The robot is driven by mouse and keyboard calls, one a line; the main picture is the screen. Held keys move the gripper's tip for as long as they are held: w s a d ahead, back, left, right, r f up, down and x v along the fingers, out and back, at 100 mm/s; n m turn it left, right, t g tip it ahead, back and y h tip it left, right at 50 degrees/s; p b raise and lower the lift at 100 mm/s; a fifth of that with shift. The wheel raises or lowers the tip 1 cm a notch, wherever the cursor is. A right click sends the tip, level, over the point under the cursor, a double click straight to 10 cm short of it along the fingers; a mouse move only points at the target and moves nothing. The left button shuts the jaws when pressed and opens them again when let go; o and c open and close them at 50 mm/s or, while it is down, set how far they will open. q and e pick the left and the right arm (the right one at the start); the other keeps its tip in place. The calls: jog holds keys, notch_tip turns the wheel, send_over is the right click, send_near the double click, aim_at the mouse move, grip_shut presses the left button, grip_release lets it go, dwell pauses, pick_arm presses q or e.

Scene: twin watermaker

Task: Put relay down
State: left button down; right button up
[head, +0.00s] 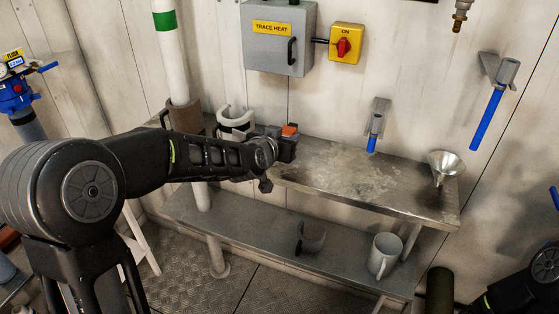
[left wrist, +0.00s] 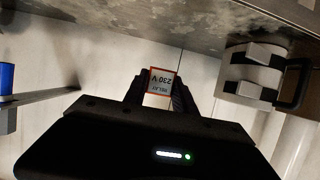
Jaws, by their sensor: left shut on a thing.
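The relay (head: 290,131) is a small block with an orange-red edge in the head view. The gripper is over the left part of the metal bench (head: 350,172). I cannot tell whether the relay touches the bench top. Of my right arm only a part shows at the lower right of the head view; its gripper is out of view.
A white cup-holder-like ring (head: 236,120) stands left of the gripper, near a pipe (head: 171,50). A funnel (head: 446,167) is at the bench's right end. A grey TRACE HEAT box (head: 279,50) hangs above. The bench middle is clear.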

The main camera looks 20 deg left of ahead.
aim_at(291, 124)
pick_arm(q)
jog(key=shift+w+a+r, duration=0.25)
jog(key=shift+w+r, duration=0.8)
jog(key=shift+w, duration=0.15)
notch_tip(291, 124, down, 6)
jog(key=shift+r+b, duration=0.2)
jog(key=shift+b, duration=0.65)
jog(key=shift+f, duration=0.35)
jog(key=shift+f, duration=0.1)
jog(key=shift+f, duration=1.75)
